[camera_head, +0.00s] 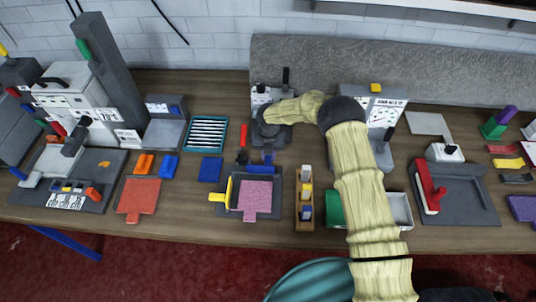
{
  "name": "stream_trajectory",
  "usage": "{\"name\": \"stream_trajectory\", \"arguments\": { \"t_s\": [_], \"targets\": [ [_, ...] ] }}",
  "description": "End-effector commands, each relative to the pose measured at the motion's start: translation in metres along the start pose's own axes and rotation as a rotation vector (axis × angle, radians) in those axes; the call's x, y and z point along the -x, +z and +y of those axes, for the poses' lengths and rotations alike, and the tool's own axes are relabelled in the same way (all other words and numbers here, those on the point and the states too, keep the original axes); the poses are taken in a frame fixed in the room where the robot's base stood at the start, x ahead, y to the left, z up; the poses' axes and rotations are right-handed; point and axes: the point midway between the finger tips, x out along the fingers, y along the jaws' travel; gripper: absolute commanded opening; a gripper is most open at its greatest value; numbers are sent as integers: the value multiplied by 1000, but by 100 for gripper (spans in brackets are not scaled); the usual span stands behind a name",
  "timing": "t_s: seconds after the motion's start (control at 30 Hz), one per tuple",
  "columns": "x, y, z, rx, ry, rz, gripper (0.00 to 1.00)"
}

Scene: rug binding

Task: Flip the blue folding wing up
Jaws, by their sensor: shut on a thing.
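A grey folding fixture (280,202) stands on the wooden bench near the middle, with a pink square pad lying in it. The blue folding wing (262,170) is at the fixture's back edge, with a small blue part standing up from it. A yellow wing (227,190) is on the fixture's left side. My gripper (268,152) points down from the dark end of my arm, directly over the blue wing's upright part. It appears shut on that part. The fingertips are small and partly hidden, so the exact hold is unclear.
A wooden holder (305,208) with small blocks stands right of the fixture, beside a green and grey bin (398,210). An orange pad (138,196), a blue pad (210,169) and a teal tray (205,134) lie to the left. Grey machines stand behind.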

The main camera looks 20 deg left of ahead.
Motion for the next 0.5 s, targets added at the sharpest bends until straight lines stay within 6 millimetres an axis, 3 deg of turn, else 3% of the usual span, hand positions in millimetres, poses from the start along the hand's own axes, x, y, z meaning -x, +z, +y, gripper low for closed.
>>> {"name": "stream_trajectory", "arguments": {
  "t_s": [0.1,0.13,0.23,0.5],
  "targets": [
    [1,3,-1,-3,3,-6,0],
    [1,3,-2,-4,3,-6,26],
    [1,3,-2,-5,3,-5,44],
    [0,1,0,0,2,-4,44]
  ]
}}
